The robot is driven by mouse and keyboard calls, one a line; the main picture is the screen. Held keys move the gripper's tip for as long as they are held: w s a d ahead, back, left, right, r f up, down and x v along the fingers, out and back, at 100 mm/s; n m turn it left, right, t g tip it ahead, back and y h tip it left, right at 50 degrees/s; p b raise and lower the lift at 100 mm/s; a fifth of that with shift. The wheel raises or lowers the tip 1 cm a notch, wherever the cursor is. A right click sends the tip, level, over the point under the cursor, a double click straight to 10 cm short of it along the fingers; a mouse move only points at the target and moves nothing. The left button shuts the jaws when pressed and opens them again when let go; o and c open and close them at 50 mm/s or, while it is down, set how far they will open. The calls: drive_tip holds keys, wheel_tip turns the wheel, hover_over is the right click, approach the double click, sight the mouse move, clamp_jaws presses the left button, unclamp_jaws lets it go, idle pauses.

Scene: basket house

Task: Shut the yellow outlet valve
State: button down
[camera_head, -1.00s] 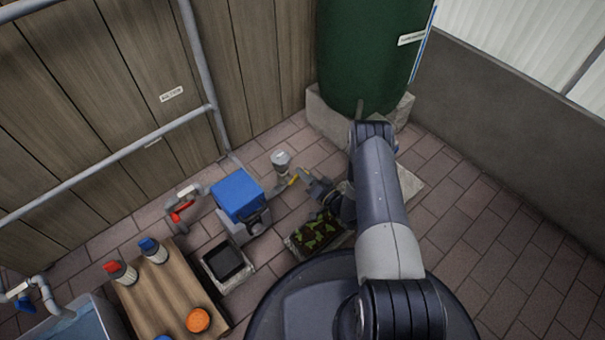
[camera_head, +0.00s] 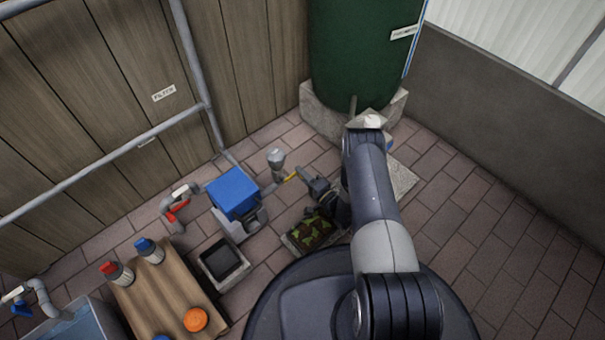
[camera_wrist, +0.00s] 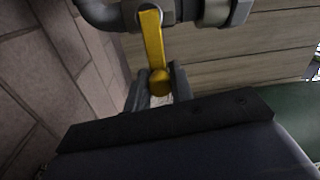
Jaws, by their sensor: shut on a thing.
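The yellow outlet valve handle (camera_wrist: 152,45) is a flat lever with a rounded knob at its end, fixed to a grey pipe fitting (camera_wrist: 215,10) in the wrist view. My gripper (camera_wrist: 158,88) is shut on the knob end, with one dark finger on each side. In the head view the yellow handle (camera_head: 291,178) is a small strip just right of a grey upright fitting (camera_head: 276,158). My gripper (camera_head: 312,186) meets its right end there. My arm hides part of the area to the right.
A blue-topped box (camera_head: 234,194) stands left of the valve, with a red-handled pipe valve (camera_head: 177,211) beyond it. A green tank (camera_head: 362,50) stands behind on a concrete base (camera_head: 322,118).

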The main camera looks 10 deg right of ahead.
drive_tip(key=shift+f, duration=0.1)
idle(0.3)
drive_tip(key=c, duration=1.3)
unclamp_jaws()
drive_tip(key=shift+o, duration=0.2)
drive_tip(key=p+v, duration=0.3)
drive_tip(key=v, duration=0.7)
drive_tip(key=shift+s+d, duration=0.2)
drive_tip(key=shift+s, duration=0.2)
drive_tip(key=shift+w, duration=0.1)
drive_tip(key=b+x, duration=0.3)
drive_tip(key=x, duration=0.7)
drive_tip(key=shift+w+a, duration=0.2)
drive_tip(key=shift+w, duration=0.1)
